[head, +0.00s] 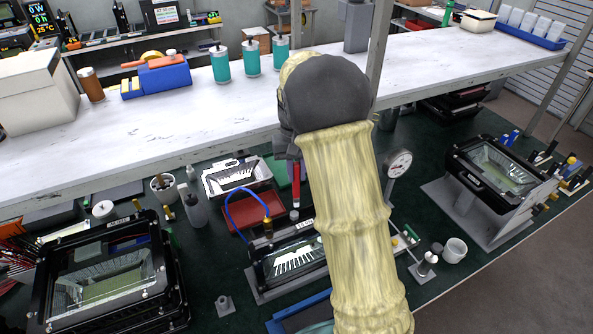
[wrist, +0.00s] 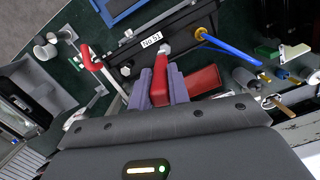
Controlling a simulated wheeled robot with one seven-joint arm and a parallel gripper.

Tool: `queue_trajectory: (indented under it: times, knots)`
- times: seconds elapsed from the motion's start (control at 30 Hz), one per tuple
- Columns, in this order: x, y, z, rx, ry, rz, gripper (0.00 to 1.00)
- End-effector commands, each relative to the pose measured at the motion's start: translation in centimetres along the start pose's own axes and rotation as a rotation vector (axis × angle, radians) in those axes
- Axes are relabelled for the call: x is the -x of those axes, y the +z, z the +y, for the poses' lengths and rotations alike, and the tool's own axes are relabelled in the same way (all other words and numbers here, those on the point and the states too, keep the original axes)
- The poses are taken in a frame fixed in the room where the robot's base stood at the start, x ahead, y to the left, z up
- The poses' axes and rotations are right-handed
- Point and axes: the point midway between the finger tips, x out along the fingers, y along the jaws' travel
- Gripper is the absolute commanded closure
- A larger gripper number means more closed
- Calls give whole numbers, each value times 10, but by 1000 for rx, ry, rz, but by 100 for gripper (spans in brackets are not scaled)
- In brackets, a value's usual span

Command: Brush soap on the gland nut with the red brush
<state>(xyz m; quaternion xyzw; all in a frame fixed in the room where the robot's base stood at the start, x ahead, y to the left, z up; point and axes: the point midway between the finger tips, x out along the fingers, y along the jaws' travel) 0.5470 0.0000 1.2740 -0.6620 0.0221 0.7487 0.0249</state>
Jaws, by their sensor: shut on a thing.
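My gripper (wrist: 159,88) is shut on the red brush (wrist: 160,77), with one purple-grey finger on each side of its handle. The brush's pale tip points at the dark housing and appears close to its edge; I cannot tell if it touches. In the head view the brush (head: 295,190) hangs down, and my arm hides most of the gripper. A brass-coloured fitting, apparently the gland nut (head: 267,224), sits at the housing's top edge with a blue cable. In the wrist view the nut (wrist: 200,34) is right of the brush tip, apart from it. Soap is not discernible.
The floodlight housing (head: 258,275) stands on the green bench, partly behind my arm. A red tray (head: 241,219) lies behind it. A pressure gauge (head: 399,163) and white cup (head: 455,250) are to the right. A white shelf (head: 190,115) runs above the bench.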

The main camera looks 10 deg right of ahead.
Motion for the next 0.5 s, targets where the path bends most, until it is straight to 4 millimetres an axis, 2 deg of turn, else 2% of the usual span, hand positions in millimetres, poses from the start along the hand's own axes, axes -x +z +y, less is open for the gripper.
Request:
queue_trajectory:
  times: [0.3, 0.5]
  knots:
    - [34, 6, 0, 0, 0, -3, 100]
    - [39, 7, 0, 1, 0, 0, 100]
